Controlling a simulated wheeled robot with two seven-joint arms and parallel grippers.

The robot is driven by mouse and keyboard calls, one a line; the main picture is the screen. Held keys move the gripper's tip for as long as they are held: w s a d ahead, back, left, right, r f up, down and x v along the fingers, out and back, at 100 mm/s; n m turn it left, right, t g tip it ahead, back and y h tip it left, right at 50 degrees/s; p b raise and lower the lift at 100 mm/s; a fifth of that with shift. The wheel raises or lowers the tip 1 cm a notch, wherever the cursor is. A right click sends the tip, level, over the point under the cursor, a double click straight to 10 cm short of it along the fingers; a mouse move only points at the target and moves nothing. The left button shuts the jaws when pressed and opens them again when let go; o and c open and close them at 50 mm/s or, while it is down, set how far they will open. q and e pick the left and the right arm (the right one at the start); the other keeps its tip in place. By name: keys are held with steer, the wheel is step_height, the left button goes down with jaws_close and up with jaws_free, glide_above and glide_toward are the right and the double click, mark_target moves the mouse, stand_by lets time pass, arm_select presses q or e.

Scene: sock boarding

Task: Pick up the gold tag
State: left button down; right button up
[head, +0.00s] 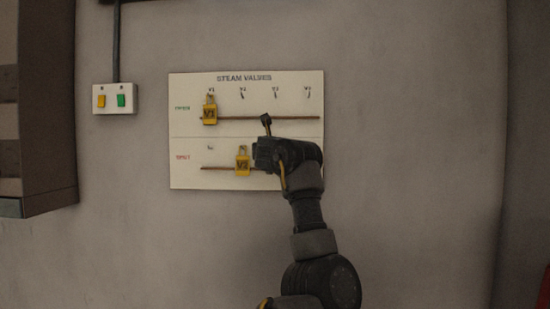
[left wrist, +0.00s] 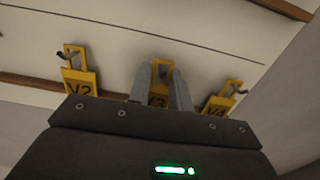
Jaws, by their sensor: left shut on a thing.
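A gold tag marked V3 (left wrist: 157,100) stands in the left wrist view between the fingers of my left gripper (left wrist: 158,76), which is shut on it. The tag is still at the board's lower rail. In the head view my left gripper (head: 268,152) covers this spot, so the V3 tag is hidden there. A gold V2 tag (head: 243,161) hangs just left of the gripper; it also shows in the left wrist view (left wrist: 80,82). A gold V4 tag (left wrist: 218,105) is on the right in the wrist view. A gold V1 tag (head: 209,113) hangs on the upper row. My right gripper is not in view.
The white board (head: 190,150), headed STEAM VALVES, is on a grey wall, with an upper rail (head: 295,118) and a lower rail. Small hooks sit under V2, V3 and V4 above. A switch box (head: 115,99) and a dark cabinet (head: 40,110) are at left.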

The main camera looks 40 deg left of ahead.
arm_select(q)
steer(key=s+d+r+b, duration=0.5)
steer(key=s+d+r, duration=0.2)
steer(key=s, duration=0.3)
steer(key=shift+s+d, duration=0.25)
steer(key=shift+d, duration=0.3)
steer(key=shift+r, duration=0.1)
steer(key=w+a+r+p, duration=0.1)
steer(key=r+p, duration=0.4)
steer(key=w+a+r+g+h+p, duration=0.1)
steer(key=w+r+p, duration=0.1)
steer(key=r+p, duration=0.3)
steer(key=shift+w+a, duration=0.25)
steer(key=shift+a+r, duration=0.1)
steer(key=shift+a, duration=0.05)
